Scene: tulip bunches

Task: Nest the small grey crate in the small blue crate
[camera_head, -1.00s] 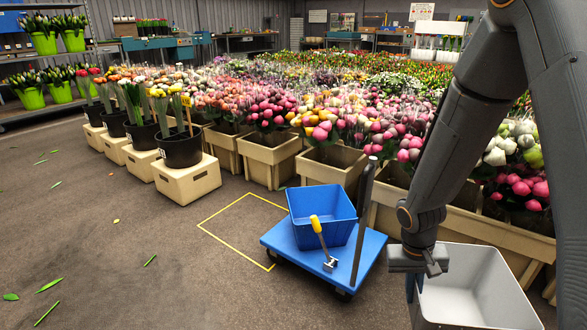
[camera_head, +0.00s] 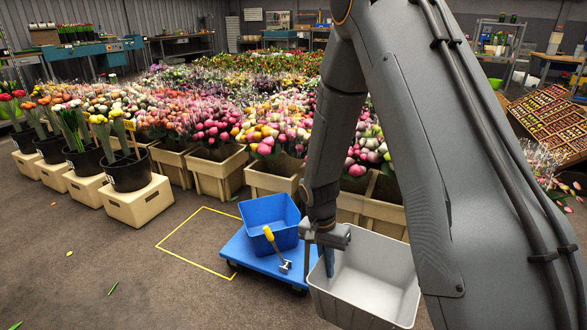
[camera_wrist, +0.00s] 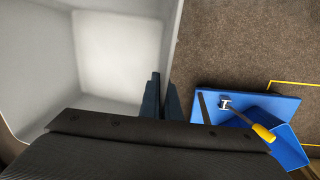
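The small grey crate (camera_head: 385,262), pale and open-topped, is at the lower middle of the head view; in the wrist view its wall (camera_wrist: 90,10) fills the upper left. My gripper (camera_head: 326,262) points down at its left wall. In the wrist view the two dark fingers (camera_wrist: 163,98) are on either side of that wall, closed on it. The crate looks empty and overlaps the dolly's right edge in the head view. The small blue crate (camera_head: 258,212) stands upright on a blue dolly (camera_head: 243,250), left of my gripper, and looks empty inside.
A yellow-handled tool (camera_head: 269,236) with a metal head leans against the blue crate's front, its head on the dolly. A yellow floor outline (camera_head: 180,256) lies left of the dolly. Beige flower crates (camera_head: 213,175) stand close behind. The floor at left is mostly clear.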

